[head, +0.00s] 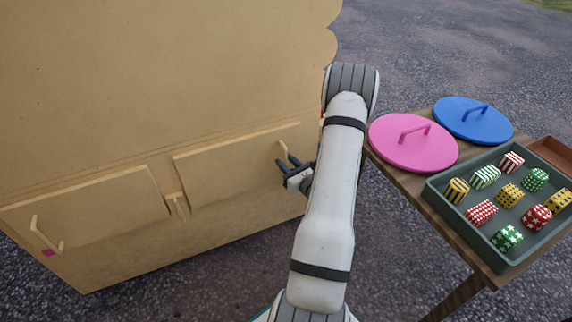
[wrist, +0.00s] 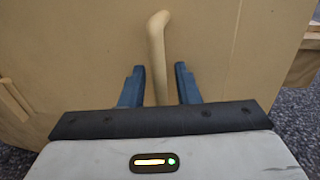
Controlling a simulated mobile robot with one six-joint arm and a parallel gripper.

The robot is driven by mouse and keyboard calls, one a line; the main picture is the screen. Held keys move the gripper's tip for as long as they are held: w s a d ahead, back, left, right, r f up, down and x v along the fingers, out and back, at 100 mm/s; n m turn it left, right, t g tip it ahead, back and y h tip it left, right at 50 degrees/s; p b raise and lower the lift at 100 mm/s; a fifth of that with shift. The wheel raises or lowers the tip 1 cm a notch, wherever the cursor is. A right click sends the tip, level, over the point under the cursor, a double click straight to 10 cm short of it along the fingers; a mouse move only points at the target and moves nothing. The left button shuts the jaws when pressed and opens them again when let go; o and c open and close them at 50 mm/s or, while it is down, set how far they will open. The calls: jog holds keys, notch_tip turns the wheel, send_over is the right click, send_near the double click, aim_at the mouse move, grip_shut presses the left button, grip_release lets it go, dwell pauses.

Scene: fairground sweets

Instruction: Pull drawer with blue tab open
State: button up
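A tan wooden cabinet has two flat fronts. The right front (head: 225,165) carries a pale wooden bar handle (head: 283,147) near its right edge; this handle also shows upright in the wrist view (wrist: 157,45). My gripper (head: 286,161) is at this handle. In the wrist view my gripper (wrist: 159,70) is open, with one dark blue finger on each side of the handle and a gap at each side. I see no blue tab; the handle's lower part is hidden by my gripper. Both fronts look closed.
The left front (head: 90,215) has its own handle (head: 40,235) and a pink tab (head: 48,252). At right, a wooden table (head: 400,180) holds a pink lid (head: 400,153), a blue lid (head: 475,125) and a green tray (head: 448,217) of patterned sweets. Bare ground lies before the cabinet.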

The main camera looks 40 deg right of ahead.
jog(key=shift+w, duration=0.25)
jog(key=shift+c, duration=0.2)
grip_shut()
